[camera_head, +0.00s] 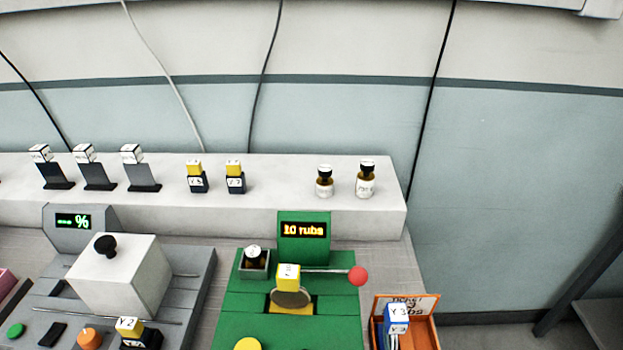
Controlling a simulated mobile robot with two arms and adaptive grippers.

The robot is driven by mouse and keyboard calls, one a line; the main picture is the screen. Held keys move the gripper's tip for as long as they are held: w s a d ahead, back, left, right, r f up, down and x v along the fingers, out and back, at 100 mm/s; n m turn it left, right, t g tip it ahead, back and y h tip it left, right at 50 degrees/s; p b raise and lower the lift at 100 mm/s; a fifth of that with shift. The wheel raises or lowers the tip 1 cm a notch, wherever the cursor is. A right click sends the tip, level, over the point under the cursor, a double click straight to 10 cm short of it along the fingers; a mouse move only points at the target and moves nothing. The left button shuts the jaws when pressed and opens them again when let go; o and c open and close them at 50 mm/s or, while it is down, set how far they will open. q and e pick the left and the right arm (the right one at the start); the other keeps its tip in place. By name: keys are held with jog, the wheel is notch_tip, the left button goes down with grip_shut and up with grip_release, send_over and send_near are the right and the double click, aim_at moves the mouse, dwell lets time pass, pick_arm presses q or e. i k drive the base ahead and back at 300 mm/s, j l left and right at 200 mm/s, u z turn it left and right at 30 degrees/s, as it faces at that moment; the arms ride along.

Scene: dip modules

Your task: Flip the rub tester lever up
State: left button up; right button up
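The green rub tester (235,320) stands at the bottom middle of the head view. Its display (303,230) reads "10 rubs". The lever (325,270) is a thin rod that runs roughly level to the right and ends in a red ball (358,276). A yellow and white block (288,277) sits on a round disc (291,298) at the tester's middle. A small dark bottle (254,257) stands in a grey holder on its left. Neither of my grippers shows in this view.
A grey machine (196,300) with a white box (118,275) stands to the left. An orange tray (424,333) holding a blue and white block (397,318) is at the right. A white shelf (280,180) behind carries blocks and two bottles (366,180). The space above the tester appears free.

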aim_at(357, 276)
jog(key=z, duration=0.3)
jog(key=k+l+u, duration=0.3)
jog(key=l, duration=0.25)
jog(key=k+l, duration=0.65)
jog(key=k, duration=0.2)
jog(key=l+u, duration=0.05)
